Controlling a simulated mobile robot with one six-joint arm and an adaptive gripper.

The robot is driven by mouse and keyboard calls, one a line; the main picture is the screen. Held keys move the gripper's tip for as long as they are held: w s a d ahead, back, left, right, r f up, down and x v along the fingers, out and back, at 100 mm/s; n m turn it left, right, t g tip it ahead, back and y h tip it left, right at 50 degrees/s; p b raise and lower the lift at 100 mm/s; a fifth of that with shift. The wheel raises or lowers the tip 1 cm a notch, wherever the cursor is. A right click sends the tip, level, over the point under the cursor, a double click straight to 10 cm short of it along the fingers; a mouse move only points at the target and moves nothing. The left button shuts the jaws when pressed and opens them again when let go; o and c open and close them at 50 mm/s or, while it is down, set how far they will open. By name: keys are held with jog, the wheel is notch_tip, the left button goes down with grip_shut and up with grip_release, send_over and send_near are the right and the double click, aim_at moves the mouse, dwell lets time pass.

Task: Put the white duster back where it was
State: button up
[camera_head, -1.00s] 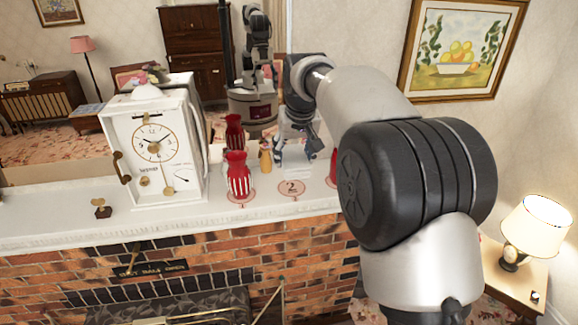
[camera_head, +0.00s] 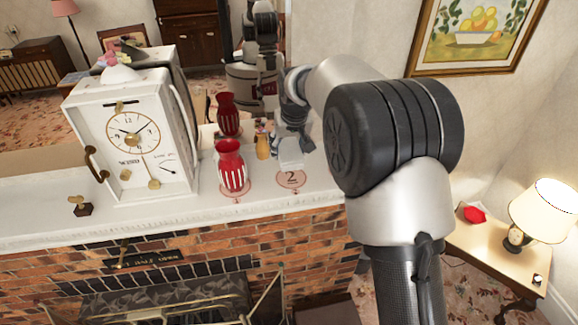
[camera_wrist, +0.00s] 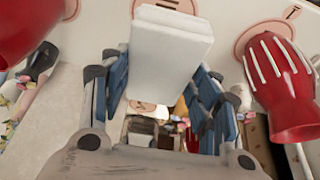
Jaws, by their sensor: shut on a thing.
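The white duster (camera_head: 291,153) is a pale block at the mantel's back, just behind the round pink mark "2" (camera_head: 291,180). My gripper (camera_head: 287,133) is shut on it. The wrist view shows the duster (camera_wrist: 168,55) close up, with my gripper's blue fingers (camera_wrist: 160,92) on both sides. Part of a round pink mark (camera_wrist: 172,4) shows behind it. I cannot tell whether the duster touches the mantel. A red and white striped vase (camera_head: 231,168) stands left of it on another pink mark (camera_head: 235,191); this vase also shows in the wrist view (camera_wrist: 280,85).
A white clock (camera_head: 135,150) and a small figure on a dark base (camera_head: 81,206) stand farther left on the mantel (camera_head: 150,213). A yellow object (camera_head: 262,146) is close behind the vase. A mirror rises behind. Another red object (camera_wrist: 28,28) is near my gripper in the wrist view.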

jog(key=shift+w+f, duration=0.1)
jog(key=shift+f, duration=3.5)
jog(key=o, duration=0.9)
jog(key=shift+f, duration=0.15)
jog(key=shift+o, duration=0.2)
